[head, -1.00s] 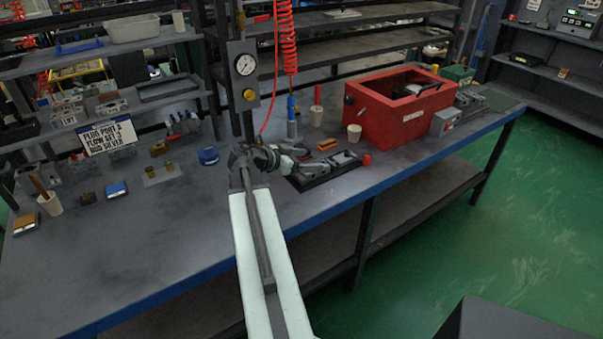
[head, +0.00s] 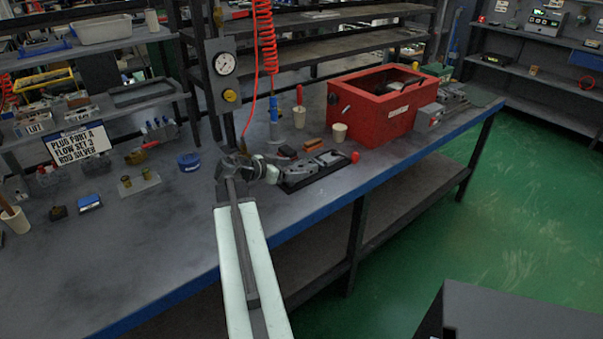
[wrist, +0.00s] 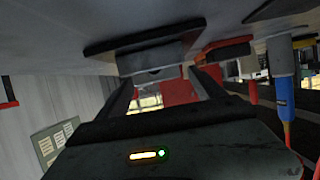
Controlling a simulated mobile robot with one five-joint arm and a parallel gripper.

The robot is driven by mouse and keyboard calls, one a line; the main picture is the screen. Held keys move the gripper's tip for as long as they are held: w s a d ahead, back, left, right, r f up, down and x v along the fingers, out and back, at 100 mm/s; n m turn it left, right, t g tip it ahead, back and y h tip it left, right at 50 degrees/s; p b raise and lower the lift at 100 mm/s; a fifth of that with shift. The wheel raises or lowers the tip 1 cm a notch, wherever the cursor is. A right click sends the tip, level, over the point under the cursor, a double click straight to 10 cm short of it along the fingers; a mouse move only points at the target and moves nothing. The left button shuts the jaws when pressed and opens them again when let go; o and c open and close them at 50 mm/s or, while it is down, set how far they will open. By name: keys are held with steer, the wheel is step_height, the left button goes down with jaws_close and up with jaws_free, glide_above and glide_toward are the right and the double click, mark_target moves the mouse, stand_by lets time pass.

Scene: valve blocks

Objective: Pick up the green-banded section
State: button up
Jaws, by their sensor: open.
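My gripper (head: 288,174) is at the left end of a black tray (head: 338,172) on the workbench. In the wrist view, my gripper (wrist: 166,88) is open, with its two dark fingers apart. A grey block (wrist: 160,58) on a dark plate (wrist: 125,42) shows ahead, near the fingertips; I see nothing held between them. In the head view, grey blocks (head: 328,158) sit in the tray. I cannot make out a green band on any of them, so I cannot tell which is the green-banded section. My gripper partly hides the tray's left end.
A red box (head: 385,110) stands behind and right of the tray. A white cup (head: 339,132), an orange-brown block (head: 314,144) and a blue-handled tool (head: 274,120) stand close behind. A red knob (head: 355,157) is at the tray's right.

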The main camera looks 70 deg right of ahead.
mark_target(296, 168)
steer(key=b+x, duration=0.1)
steer(key=x, duration=0.3)
steer(key=shift+f, duration=0.15)
jaws_close()
